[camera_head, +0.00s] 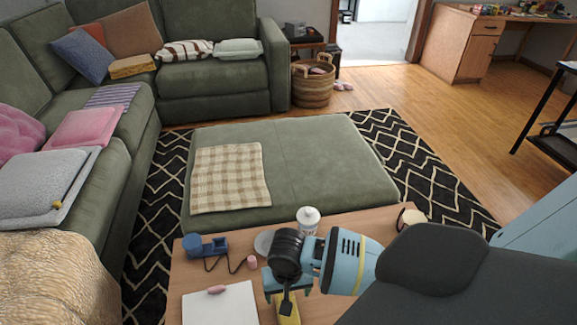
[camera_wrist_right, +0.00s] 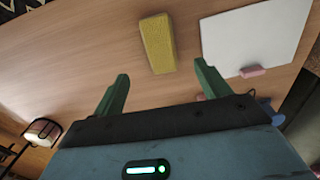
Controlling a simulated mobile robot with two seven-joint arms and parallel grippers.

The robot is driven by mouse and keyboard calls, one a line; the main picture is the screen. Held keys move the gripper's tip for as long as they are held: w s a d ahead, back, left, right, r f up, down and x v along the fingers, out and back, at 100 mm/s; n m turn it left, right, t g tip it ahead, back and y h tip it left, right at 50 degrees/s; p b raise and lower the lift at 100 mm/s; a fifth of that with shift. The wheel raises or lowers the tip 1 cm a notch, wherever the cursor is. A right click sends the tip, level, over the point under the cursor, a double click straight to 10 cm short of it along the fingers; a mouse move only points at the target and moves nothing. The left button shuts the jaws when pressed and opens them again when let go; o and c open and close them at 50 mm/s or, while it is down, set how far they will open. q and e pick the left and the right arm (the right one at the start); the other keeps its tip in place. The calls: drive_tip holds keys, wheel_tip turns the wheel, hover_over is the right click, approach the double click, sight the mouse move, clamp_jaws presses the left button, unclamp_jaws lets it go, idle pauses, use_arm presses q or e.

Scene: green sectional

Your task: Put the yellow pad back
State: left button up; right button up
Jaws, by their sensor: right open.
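The yellow pad (camera_wrist_right: 158,43) is a small block lying on the wooden table, beyond my right fingertips in the right wrist view. In the head view part of the yellow pad (camera_head: 289,312) shows at the bottom edge, partly hidden by my right gripper (camera_head: 289,288). My right gripper (camera_wrist_right: 161,78) is open, its two green fingers apart with nothing between them. In the wrist view the pad lies roughly in line with the gap between the fingers and apart from them. My left gripper is in neither view.
On the table (camera_head: 190,275) are a white board (camera_head: 225,305) with a pink piece (camera_head: 216,290), a blue corded device (camera_head: 205,246), a white bottle (camera_head: 308,220) and a round-topped object (camera_head: 411,217). A green ottoman (camera_head: 320,170) with a checked cloth (camera_head: 229,178) stands behind.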

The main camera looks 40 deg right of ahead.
drive_tip(key=shift+r, duration=0.2)
drive_tip(key=s+a+f+n+t+y, duration=0.2)
drive_tip(key=s+a+f, duration=0.2)
drive_tip(key=s, duration=0.4)
drive_tip(key=s+a+f+n+t+y, duration=0.1)
drive_tip(key=s+a+f+n, duration=0.1)
drive_tip(key=s+a+f, duration=0.4)
drive_tip(key=s+d+r+n+t, duration=0.1)
drive_tip(key=s+d+r+n, duration=0.1)
drive_tip(key=s, duration=0.5)
drive_tip(key=s+d+r+n+t+h, duration=0.1)
drive_tip(key=s+d+r+n+t, duration=0.1)
drive_tip(key=s, duration=0.6)
drive_tip(key=shift+r, duration=0.75)
drive_tip(key=shift+s+d, duration=0.1)
